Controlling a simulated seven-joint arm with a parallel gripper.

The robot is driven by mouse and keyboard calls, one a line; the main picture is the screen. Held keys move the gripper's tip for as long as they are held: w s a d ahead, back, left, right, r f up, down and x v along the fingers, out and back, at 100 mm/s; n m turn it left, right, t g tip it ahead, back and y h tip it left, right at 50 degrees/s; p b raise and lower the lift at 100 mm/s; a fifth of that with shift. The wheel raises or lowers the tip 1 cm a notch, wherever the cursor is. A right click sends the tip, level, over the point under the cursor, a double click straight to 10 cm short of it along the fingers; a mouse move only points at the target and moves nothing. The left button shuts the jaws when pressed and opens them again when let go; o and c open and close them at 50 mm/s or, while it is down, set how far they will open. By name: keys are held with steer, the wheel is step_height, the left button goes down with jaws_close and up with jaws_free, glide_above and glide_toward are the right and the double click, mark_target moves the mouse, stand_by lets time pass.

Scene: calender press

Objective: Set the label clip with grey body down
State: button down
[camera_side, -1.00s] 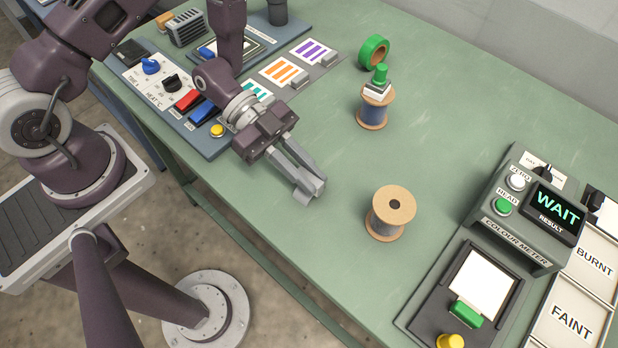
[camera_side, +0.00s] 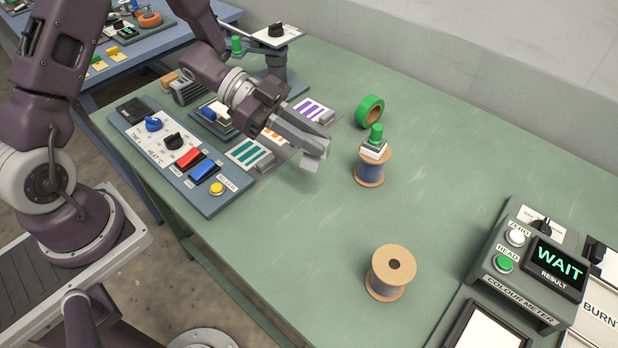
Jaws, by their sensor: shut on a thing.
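My gripper (camera_side: 318,152) is shut with its fingertips together, in the air over the green table, just right of the coloured cards. A small grey piece (camera_side: 310,164) shows at the fingertips; it appears to be the grey-bodied label clip, mostly hidden by the fingers. Its underside and any gap to the table are hard to judge. Other grey blocks sit at the edges of the teal-striped card (camera_side: 246,154) and the purple-striped card (camera_side: 314,109). The orange-striped card (camera_side: 272,136) is partly hidden behind my gripper.
A blue spool with a green-knobbed piece on top (camera_side: 371,167) and a green tape roll (camera_side: 369,111) stand right of my gripper. A wire spool (camera_side: 390,272) stands nearer. The colour meter (camera_side: 530,262) reads WAIT. The table middle is clear.

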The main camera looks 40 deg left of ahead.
steer(key=w+a+n+t, duration=0.1)
steer(key=w+a, duration=0.2)
steer(key=a, duration=0.1)
steer(key=f, duration=0.9)
steer(key=shift+w+a+f, duration=0.1)
steer(key=shift+w+f, duration=0.15)
steer(key=shift+f, duration=0.15)
steer(key=shift+f, duration=0.1)
steer(key=c, duration=1.4)
jaws_free()
